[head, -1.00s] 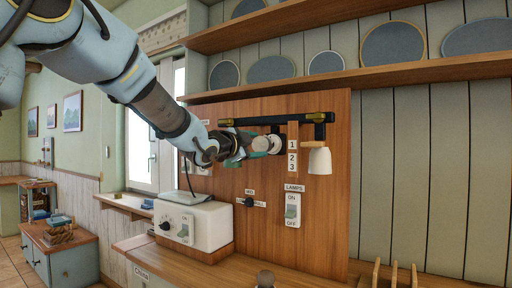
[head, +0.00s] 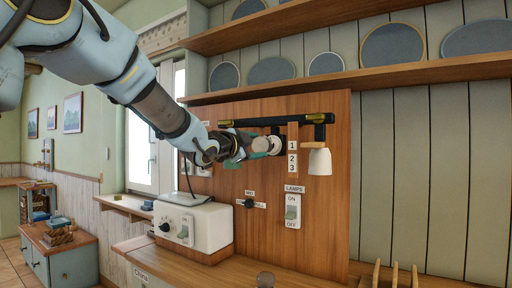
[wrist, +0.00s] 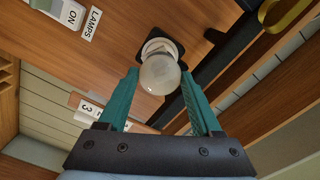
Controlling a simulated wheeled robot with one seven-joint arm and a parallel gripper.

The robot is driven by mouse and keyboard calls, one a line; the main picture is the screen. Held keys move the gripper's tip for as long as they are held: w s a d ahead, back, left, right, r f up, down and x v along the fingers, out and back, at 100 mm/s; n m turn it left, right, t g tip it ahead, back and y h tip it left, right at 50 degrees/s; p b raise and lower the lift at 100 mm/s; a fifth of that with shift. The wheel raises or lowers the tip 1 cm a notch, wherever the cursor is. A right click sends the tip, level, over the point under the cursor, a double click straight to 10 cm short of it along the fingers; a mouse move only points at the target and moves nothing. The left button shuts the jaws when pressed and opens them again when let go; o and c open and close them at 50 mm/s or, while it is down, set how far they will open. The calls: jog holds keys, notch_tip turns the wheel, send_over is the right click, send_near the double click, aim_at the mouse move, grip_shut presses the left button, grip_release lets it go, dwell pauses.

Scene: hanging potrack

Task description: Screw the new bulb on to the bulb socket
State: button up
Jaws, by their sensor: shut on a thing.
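The round, frosted bulb (wrist: 160,74) sits between the teal fingers of my gripper (wrist: 159,80) in the wrist view, with a finger on each side. Its far end meets the pale socket (wrist: 156,46) on a dark square mount; how deep the bulb's base sits in it is hidden. In the head view my gripper (head: 247,147) reaches from the left to the bulb (head: 260,145), which lines up with the socket (head: 275,144) on the wooden panel. My gripper is shut on the bulb.
A white lamp shade (head: 319,162) hangs right of the socket, under a black rail (head: 275,121). The lamp switch (head: 292,208) is below. A white box with a knob (head: 196,226) stands below my arm. A small round object (head: 265,280) is on the counter (head: 300,276).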

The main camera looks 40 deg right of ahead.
jog(key=shift+x, duration=1.3)
jog(key=o, duration=0.8)
jog(key=shift+c, duration=0.2)
jog(key=shift+a, duration=0.1)
jog(key=b+v, duration=0.3)
jog(key=v, duration=0.7)
jog(key=shift+a, duration=0.3)
jog(key=shift+s, duration=0.1)
